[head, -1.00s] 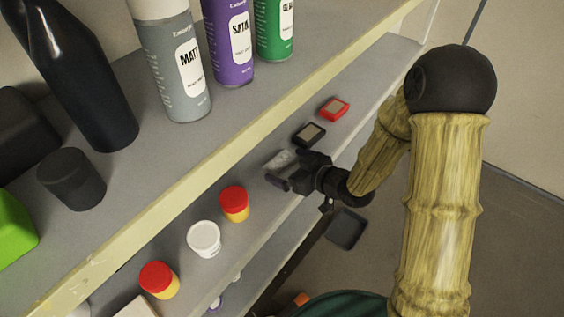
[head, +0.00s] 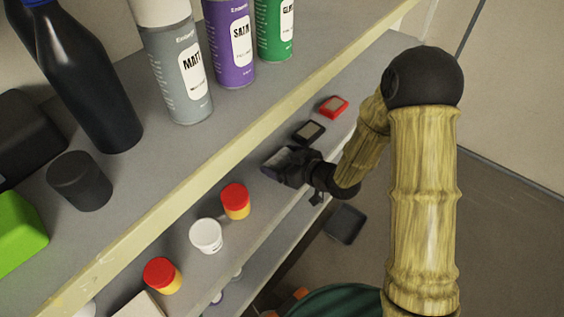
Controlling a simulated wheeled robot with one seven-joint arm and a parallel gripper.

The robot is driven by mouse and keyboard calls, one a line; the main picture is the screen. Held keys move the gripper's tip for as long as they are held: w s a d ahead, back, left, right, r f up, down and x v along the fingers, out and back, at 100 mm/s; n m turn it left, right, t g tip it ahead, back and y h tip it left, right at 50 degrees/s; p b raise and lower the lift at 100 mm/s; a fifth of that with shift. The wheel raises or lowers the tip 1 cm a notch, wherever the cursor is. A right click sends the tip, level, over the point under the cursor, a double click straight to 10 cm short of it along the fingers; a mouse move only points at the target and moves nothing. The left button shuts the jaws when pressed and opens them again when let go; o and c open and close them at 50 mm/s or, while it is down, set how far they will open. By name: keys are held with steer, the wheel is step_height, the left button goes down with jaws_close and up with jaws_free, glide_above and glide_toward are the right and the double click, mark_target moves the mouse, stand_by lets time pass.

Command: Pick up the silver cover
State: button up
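A small grey, silvery piece (head: 281,159), which may be the silver cover, lies on the middle shelf at the tip of my gripper (head: 278,165). My black gripper reaches in from the right over the shelf's front edge. Its fingers are around or right against the grey piece and hide much of it. I cannot tell whether they touch it or have closed on it.
Black (head: 309,132) and red (head: 333,107) small cases lie behind my gripper. A red-lidded jar (head: 235,201), a white jar (head: 206,236) and another red-lidded jar (head: 162,275) stand in front. The upper shelf edge (head: 190,190) runs close on the left.

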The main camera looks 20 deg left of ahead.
mark_target(282, 160)
steer(key=shift+c, duration=1.2)
steer(key=shift+r, duration=0.1)
step_height(282, 160, up, 10)
steer(key=shift+f+b, duration=0.1)
steer(key=shift+b, duration=0.8)
steer(key=shift+w, duration=0.1)
